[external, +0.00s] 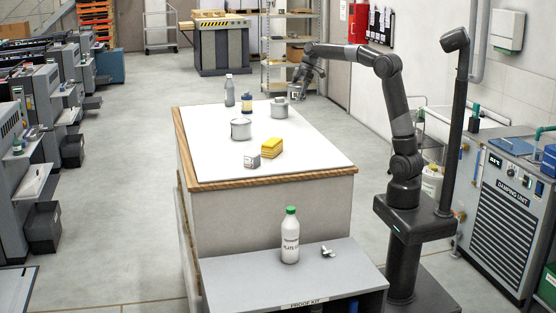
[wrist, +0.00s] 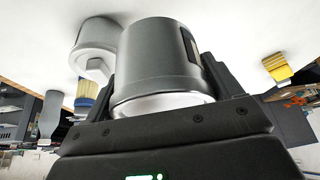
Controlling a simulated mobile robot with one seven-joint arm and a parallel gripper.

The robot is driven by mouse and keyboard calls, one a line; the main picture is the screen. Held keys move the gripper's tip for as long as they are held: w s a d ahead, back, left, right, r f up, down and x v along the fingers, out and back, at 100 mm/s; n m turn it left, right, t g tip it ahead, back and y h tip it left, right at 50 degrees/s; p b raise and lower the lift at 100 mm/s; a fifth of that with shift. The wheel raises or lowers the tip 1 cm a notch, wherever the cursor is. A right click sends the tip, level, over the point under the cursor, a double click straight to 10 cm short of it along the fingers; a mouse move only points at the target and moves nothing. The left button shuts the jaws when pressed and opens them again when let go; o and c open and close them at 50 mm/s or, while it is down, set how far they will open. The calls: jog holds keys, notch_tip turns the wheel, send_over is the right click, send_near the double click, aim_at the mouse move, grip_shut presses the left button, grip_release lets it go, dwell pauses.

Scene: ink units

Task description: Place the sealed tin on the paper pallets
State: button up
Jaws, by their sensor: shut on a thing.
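My gripper (external: 299,83) is at the far right edge of the white-topped table, shut on a grey tin (wrist: 160,60). The tin fills the middle of the wrist view between the jaws. It has a dark patch on its side and a bright rim. In the external view the tin (external: 294,90) is small and partly covered by the gripper. I cannot tell whether it is clear of the table. Low wooden pallet-like pieces (external: 218,14) lie on the grey unit at the back; I cannot tell whether these are the paper pallets.
The table (external: 205,160) holds a lidded grey can (external: 279,108), an open-looking grey can (external: 240,130), a yellow stack (external: 270,149), a small box (external: 252,161), a grey bottle (external: 229,90) and a blue-yellow container (external: 246,103). Shelving (external: 287,45) stands behind. Left aisle floor is clear.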

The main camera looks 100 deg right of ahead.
jog(key=w+a+f, duration=0.1)
jog(key=w+f, duration=0.1)
jog(key=w, duration=0.1)
jog(key=w+a+f, duration=0.1)
jog(key=w+f, duration=0.1)
jog(key=w, duration=0.1)
jog(key=w+a+f, duration=0.1)
jog(key=w+f, duration=0.1)
jog(key=w, duration=0.1)
jog(key=shift+w+a, duration=0.25)
jog(key=shift+w, duration=0.05)
jog(key=shift+f, duration=2.05)
jog(key=shift+f, duration=0.15)
jog(key=o, duration=1.2)
